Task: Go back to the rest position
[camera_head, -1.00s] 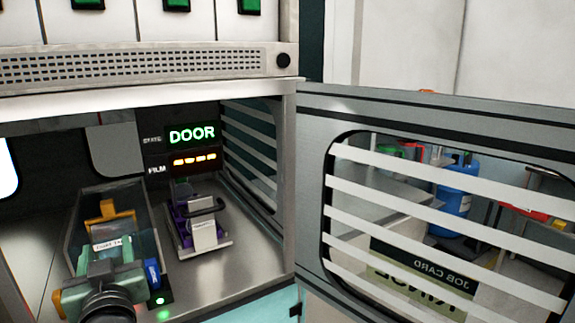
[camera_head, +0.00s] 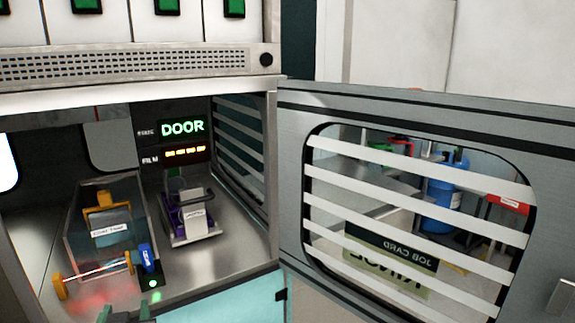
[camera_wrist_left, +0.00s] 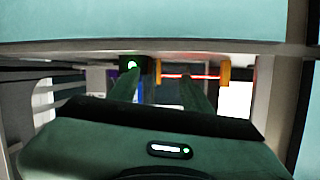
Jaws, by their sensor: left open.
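My left gripper (camera_head: 126,311) shows only as two dark green fingertips at the bottom edge of the head view. It is outside and in front of the open cabinet. In the left wrist view the gripper (camera_wrist_left: 162,88) has its fingers apart, with no object held between them. They point toward the cabinet opening. The right gripper is in neither view.
The cabinet door (camera_head: 420,112) stands open to the right. Inside are a clear tank (camera_head: 75,235) with an orange-ended bar (camera_head: 100,268) at its front, a blue piece (camera_head: 147,258) and a purple-and-white device (camera_head: 190,218). A lit sign (camera_head: 182,128) reads DOOR.

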